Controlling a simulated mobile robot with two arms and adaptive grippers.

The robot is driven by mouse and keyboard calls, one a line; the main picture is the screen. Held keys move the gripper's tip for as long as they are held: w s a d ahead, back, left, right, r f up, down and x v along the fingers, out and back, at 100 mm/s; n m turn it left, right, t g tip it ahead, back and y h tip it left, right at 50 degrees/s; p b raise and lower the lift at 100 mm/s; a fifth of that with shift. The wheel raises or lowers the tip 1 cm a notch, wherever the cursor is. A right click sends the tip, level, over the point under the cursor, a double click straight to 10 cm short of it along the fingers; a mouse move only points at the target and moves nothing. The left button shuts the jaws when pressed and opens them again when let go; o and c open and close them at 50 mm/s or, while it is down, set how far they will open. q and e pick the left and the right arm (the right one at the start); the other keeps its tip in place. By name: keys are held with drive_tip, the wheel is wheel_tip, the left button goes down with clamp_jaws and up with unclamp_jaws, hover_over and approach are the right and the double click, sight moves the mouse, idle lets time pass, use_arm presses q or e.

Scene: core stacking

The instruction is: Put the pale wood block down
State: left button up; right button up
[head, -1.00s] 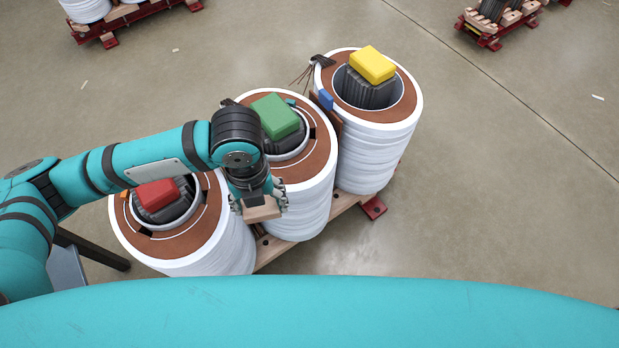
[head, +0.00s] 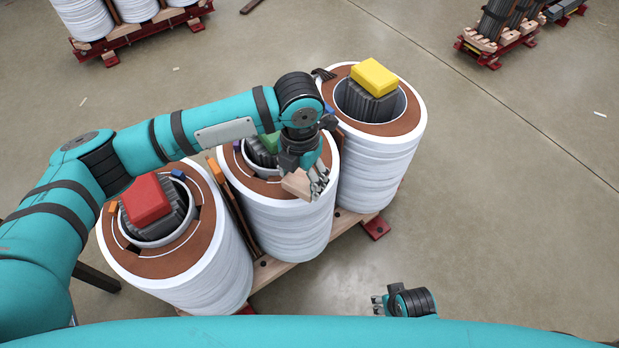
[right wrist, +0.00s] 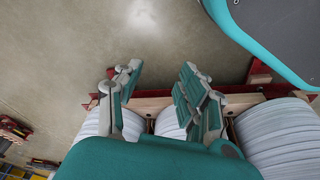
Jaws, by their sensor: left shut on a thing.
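My left gripper (head: 318,182) is shut on the pale wood block (head: 297,184). It holds the block, tilted, over the right front rim of the middle white coil (head: 285,225); I cannot tell whether block and coil touch. My left wrist hides part of that coil's top and of the green block (head: 270,142) on its core. My right gripper (head: 378,304) shows low in the head view, right of the coils and empty. In the right wrist view its fingers (right wrist: 160,88) are spread apart in front of the pallet.
A red block (head: 146,200) tops the left coil's core, and a yellow block (head: 375,76) the right one's. The coils stand close together on a wood and red pallet (head: 374,227). Other loaded pallets (head: 497,40) stand far back. The floor at right is clear.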

use_arm(q)
drive_tip(key=shift+w+d+f, duration=0.15)
drive_tip(key=shift+w+d, duration=0.3)
drive_tip(key=shift+w, duration=0.2)
drive_tip(key=shift+w+d+f, duration=0.1)
drive_tip(key=shift+w+d, duration=0.3)
drive_tip(key=shift+w, duration=0.2)
drive_tip(key=shift+f+b, duration=0.5)
drive_tip(key=shift+f, duration=1.1)
use_arm(e)
drive_tip(key=shift+w+r, duration=0.2)
drive_tip(key=shift+r, duration=0.5)
drive_tip(key=shift+w+r, duration=0.2)
drive_tip(key=shift+r, duration=0.45)
drive_tip(key=shift+w+r, duration=0.2)
drive_tip(key=shift+r, duration=0.5)
use_arm(q)
drive_tip(key=shift+f, duration=0.15)
drive_tip(key=o, duration=1.2)
use_arm(e)
drive_tip(key=shift+a, duration=0.1)
